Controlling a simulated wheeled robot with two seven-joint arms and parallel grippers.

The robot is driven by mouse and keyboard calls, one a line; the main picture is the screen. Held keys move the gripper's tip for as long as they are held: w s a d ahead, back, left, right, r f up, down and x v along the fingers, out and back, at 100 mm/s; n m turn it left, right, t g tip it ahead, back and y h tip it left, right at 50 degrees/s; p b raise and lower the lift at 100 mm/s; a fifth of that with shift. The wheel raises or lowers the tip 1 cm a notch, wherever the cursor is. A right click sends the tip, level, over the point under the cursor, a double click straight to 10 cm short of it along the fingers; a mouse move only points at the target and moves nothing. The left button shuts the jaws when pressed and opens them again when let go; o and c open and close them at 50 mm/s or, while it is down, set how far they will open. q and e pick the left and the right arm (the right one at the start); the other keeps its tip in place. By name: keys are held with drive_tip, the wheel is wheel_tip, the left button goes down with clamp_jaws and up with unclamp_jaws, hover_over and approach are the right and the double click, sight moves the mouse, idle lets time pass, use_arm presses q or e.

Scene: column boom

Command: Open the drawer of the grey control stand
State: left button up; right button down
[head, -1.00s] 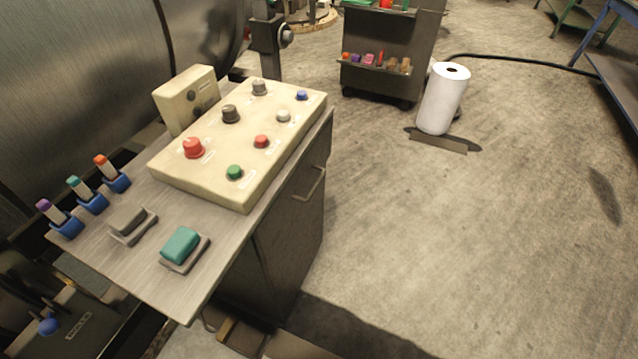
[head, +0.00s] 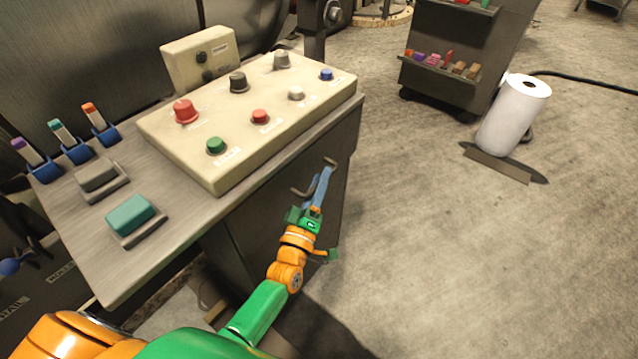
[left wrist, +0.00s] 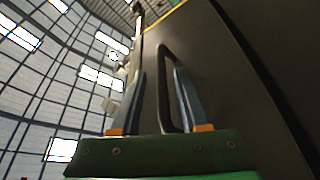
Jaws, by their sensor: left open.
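The grey control stand has a flat top (head: 90,250) and a dark front with a drawer (head: 270,212). The drawer looks closed. Its bar handle (head: 331,161) sticks out from the front and also shows in the left wrist view (left wrist: 163,75). My left gripper (head: 319,186) is at the handle, with its blue-grey fingers pointing at it. In the left wrist view my left gripper (left wrist: 160,100) is open, with one finger on each side of the handle bar. I cannot tell whether a finger touches it. My right gripper is not in view.
A cream button panel (head: 215,165) with several knobs sits on the stand top. Teal (head: 130,214) and grey blocks and several markers are at the left. A dark cart (head: 445,90) and a white roll (head: 515,115) stand behind. The floor at right is clear.

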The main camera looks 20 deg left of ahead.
use_arm(q)
drive_tip(key=shift+s+d, duration=0.1)
drive_tip(key=shift+c, duration=0.5)
clamp_jaws()
drive_tip(key=shift+a+r, duration=0.15)
drive_tip(key=shift+a, duration=0.05)
idle(0.6)
